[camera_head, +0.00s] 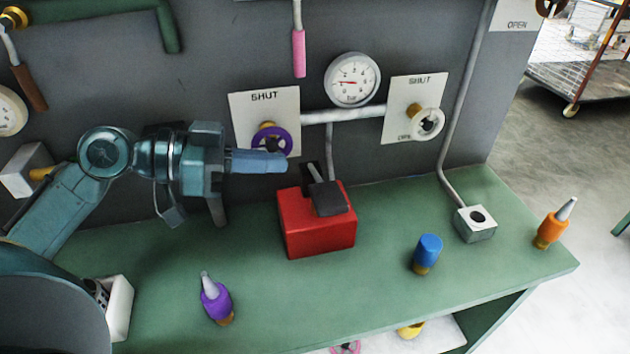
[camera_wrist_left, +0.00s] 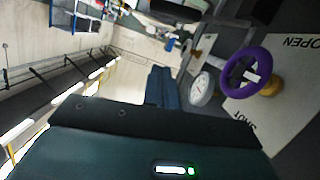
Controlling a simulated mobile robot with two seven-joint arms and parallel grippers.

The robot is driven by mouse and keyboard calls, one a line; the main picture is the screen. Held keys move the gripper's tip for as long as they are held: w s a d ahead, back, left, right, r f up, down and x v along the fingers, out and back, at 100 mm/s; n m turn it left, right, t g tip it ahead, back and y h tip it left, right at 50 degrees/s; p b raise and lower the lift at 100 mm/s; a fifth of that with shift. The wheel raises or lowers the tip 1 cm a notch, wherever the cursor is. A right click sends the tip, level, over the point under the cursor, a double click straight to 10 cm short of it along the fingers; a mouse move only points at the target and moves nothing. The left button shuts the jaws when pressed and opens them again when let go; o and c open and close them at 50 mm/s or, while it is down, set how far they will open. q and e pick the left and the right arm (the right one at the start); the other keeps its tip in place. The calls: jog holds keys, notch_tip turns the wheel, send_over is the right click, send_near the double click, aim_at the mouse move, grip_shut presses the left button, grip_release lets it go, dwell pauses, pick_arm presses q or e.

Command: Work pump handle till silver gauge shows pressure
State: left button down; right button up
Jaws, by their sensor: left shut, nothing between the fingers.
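The silver-rimmed gauge (camera_head: 352,80) is on the grey panel, its red needle pointing left; the exact reading is too small to tell. It also shows in the left wrist view (camera_wrist_left: 202,89). A red box (camera_head: 318,225) with a dark lever-like block (camera_head: 327,197) on top stands on the green bench below; I cannot tell whether this is the pump handle. A pink-gripped lever (camera_head: 299,54) hangs above. My left gripper (camera_head: 284,162) is shut and empty, pointing right just above and behind the red box, beside the purple valve wheel (camera_head: 284,141). Its fingers (camera_wrist_left: 162,88) show in the wrist view. My right gripper is out of view.
A white valve wheel (camera_head: 432,122) is right of the gauge. The bench's front middle is clear.

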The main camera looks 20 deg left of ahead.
pick_arm(q)
jog(key=p, duration=0.3)
send_over(315, 198)
jog(key=shift+w+a+f, duration=0.15)
jog(key=shift+w+f, duration=0.05)
jog(key=shift+f, duration=0.4)
notch_tip(315, 198, down, 3)
jog(key=shift+s+r, duration=0.1)
jog(key=shift+s+d+f, duration=0.1)
jog(key=shift+d+f, duration=0.1)
jog(key=shift+f, duration=0.65)
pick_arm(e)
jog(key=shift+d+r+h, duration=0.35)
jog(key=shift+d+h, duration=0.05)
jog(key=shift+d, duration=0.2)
